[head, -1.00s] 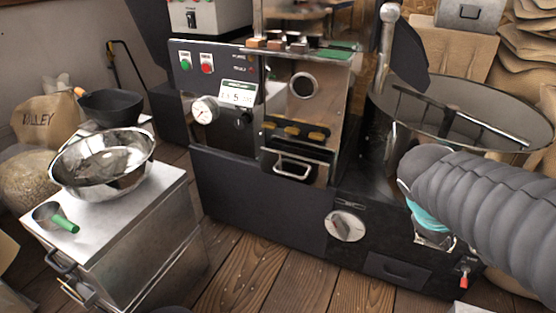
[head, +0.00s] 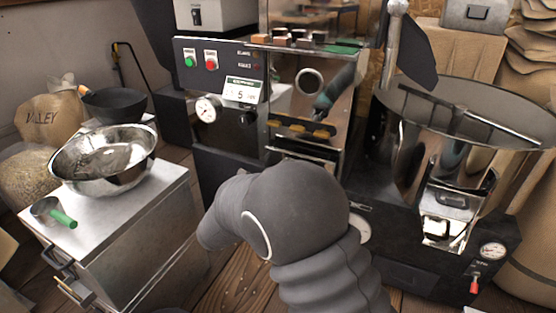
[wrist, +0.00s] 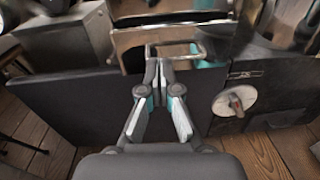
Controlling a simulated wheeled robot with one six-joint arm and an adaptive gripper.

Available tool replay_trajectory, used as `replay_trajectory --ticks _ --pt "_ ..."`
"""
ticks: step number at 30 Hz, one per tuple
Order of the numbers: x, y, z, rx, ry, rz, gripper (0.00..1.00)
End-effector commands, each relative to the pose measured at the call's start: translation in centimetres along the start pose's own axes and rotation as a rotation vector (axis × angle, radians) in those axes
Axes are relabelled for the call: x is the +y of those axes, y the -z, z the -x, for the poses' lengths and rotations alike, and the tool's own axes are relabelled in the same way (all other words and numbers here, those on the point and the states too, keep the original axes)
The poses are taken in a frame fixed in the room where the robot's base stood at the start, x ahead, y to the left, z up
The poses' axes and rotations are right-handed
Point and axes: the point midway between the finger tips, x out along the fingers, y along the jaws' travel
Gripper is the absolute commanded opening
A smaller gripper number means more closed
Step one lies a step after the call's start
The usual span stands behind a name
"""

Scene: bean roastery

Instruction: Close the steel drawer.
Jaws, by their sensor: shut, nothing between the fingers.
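The steel drawer (wrist: 128,48) with its bar handle (wrist: 204,50) is at the top middle of the wrist view, in the front of the dark roasting machine. In the head view, the drawer (head: 303,158) is mostly hidden behind my arm; a dark gap shows at its top, so it appears to stand partly out. My gripper (wrist: 158,68) is shut and empty, its fingertips together in front of the drawer's face by the handle. Whether they touch it I cannot tell. In the head view my gripper is hidden behind my arm.
A steel cabinet (head: 142,232) carrying a steel bowl (head: 104,160) and a green-handled scoop (head: 54,212) stands at the left. A round cooling bin (head: 480,115) is at the right. A round knob (wrist: 234,102) sits low on the machine's front. Wooden floor lies in front.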

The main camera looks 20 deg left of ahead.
Motion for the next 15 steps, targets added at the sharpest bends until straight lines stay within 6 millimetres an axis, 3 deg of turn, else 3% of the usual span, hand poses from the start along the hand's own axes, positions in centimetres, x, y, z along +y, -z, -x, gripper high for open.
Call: replay_trajectory --ticks 3,7,15 --pt "1.8 0.9 0.7 -0.020 -0.046 0.034 0.00" --pt "2.2 1.0 0.1 -0.025 -0.054 0.041 0.00" --pt "2.3 0.9 -4.4 -0.024 -0.051 0.040 0.00"
